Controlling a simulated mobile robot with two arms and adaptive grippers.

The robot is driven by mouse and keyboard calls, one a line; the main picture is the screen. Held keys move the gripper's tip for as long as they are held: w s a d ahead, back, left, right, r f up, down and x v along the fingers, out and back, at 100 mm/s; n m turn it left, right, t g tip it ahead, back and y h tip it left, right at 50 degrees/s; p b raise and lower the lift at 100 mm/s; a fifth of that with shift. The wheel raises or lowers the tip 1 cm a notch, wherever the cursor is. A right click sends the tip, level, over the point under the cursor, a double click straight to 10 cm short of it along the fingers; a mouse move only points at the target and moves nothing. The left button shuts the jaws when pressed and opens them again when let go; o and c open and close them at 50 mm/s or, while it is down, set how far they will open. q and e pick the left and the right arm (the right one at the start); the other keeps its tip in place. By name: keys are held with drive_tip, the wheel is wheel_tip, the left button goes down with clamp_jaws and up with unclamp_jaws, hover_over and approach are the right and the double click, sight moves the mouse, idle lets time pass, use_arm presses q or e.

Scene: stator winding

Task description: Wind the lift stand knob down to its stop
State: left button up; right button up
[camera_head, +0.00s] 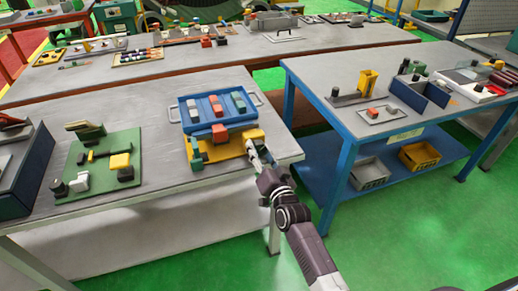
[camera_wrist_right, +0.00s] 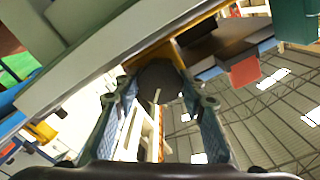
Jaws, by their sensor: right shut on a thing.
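The lift stand (camera_head: 228,149) is the yellow unit with green parts near the right front of the left table. My right gripper (camera_head: 256,155) is at its right end, and its arm comes in from the lower right. In the right wrist view a dark round knob (camera_wrist_right: 160,80) sits between the two fingertips of my right gripper (camera_wrist_right: 158,95), which is shut on it. In the head view the gripper hides the knob. My left gripper is not in view.
A blue tray (camera_head: 179,118) with several coloured blocks is right behind the stand. A red block (camera_head: 219,131) is at its front. A green board (camera_head: 97,172) with fittings lies to the left. A blue-framed table (camera_head: 330,75) stands to the right, across a gap.

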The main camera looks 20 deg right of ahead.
drive_tip(key=n+p, duration=0.1)
drive_tip(key=n, duration=0.3)
drive_tip(key=shift+n, duration=0.3)
drive_tip(key=n+p, duration=0.1)
drive_tip(key=n, duration=0.3)
drive_tip(key=shift+n, duration=0.3)
drive_tip(key=o, duration=0.9)
drive_tip(key=shift+s, duration=0.2)
drive_tip(key=s, duration=1.1)
drive_tip(key=shift+s+d, duration=0.15)
drive_tip(key=shift+s, duration=0.2)
